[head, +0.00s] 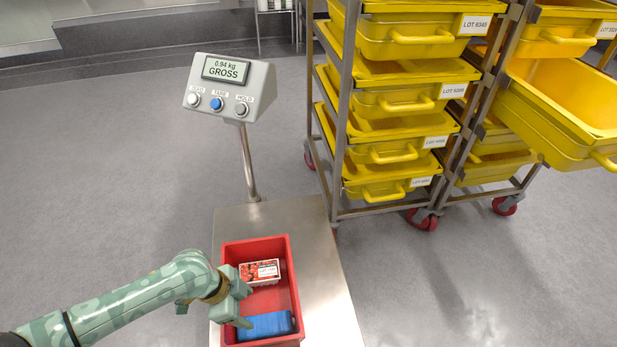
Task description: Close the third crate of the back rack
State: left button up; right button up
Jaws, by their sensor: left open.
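A yellow crate (565,115) sticks far out of the right-hand rack (473,180), its open inside showing and its front handle at the picture's right edge. Another yellow crate (570,30) sits above it, and two more (495,166) sit below it, further in. Which rack counts as the back one is not marked. My left gripper (242,304) is open at the left wall of a red crate (293,270), far from the pulled-out crate. Whether it touches the red crate I cannot tell. My right gripper is out of view.
The red crate holds a strawberry punnet (260,271) and a blue item (266,325), on a steel scale platform (335,300). The scale display (228,85) stands on a post behind. A left-hand rack (345,120) holds several yellow crates. Grey floor lies clear right of the platform.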

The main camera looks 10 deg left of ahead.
aim_at(564, 109)
jog(key=z, duration=1.3)
